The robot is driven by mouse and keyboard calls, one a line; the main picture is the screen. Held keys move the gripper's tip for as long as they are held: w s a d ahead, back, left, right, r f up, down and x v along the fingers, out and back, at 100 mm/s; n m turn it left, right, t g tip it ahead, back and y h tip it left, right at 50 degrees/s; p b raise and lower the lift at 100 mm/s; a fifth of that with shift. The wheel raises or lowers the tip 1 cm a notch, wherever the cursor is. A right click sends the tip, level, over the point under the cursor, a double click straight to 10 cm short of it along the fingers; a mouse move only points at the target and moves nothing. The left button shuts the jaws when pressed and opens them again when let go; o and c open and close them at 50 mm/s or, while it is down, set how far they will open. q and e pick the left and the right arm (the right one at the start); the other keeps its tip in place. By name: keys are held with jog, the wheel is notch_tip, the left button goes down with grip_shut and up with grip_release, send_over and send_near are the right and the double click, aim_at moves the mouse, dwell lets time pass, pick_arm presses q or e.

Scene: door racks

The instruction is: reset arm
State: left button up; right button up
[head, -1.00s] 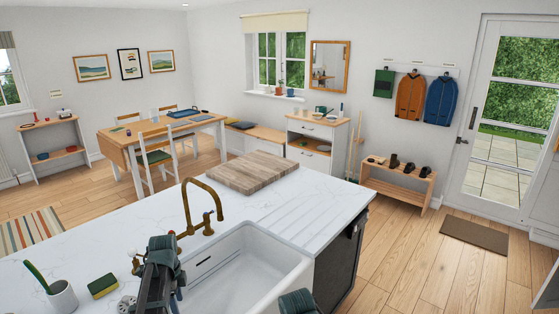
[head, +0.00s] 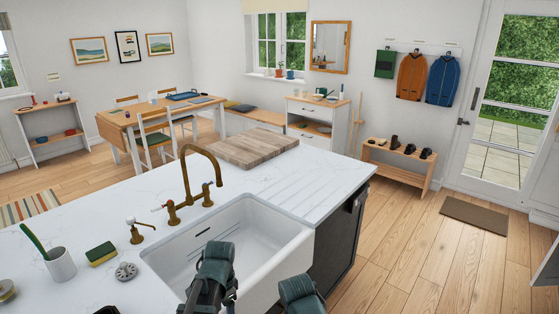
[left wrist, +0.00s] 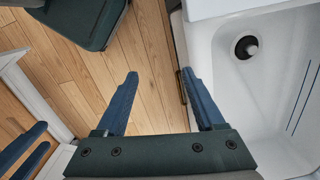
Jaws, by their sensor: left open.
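My left arm (head: 215,270), dark green and black, rises over the front of the white sink (head: 265,240) in the head view; its fingertips cannot be made out there. In the left wrist view my left gripper (left wrist: 161,76) points down with its two blue fingers wide apart and nothing between them. The wood floor (left wrist: 150,45) lies below the gap, and the sink's edge is close beside the right finger. Two more blue fingers (left wrist: 28,150), seemingly my right gripper's, show at the left edge, partly cut off. My right arm (head: 300,293) shows only in part in the head view.
A brass faucet (head: 187,185) stands behind the sink. A sponge (head: 101,254), a grey strainer (head: 126,271) and a white cup with a green brush (head: 61,266) are to its left. A wooden board (head: 253,148) lies on the far counter.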

pick_arm(q)
jog(key=s+d+f+n+b, duration=0.6)
jog(key=s+d+f, duration=0.1)
jog(key=s+d, duration=0.2)
jog(key=shift+s+d+f+y, duration=0.3)
jog(key=shift+s+f, duration=0.05)
jog(key=shift+s, duration=0.4)
pick_arm(e)
notch_tip(320, 180, down, 8)
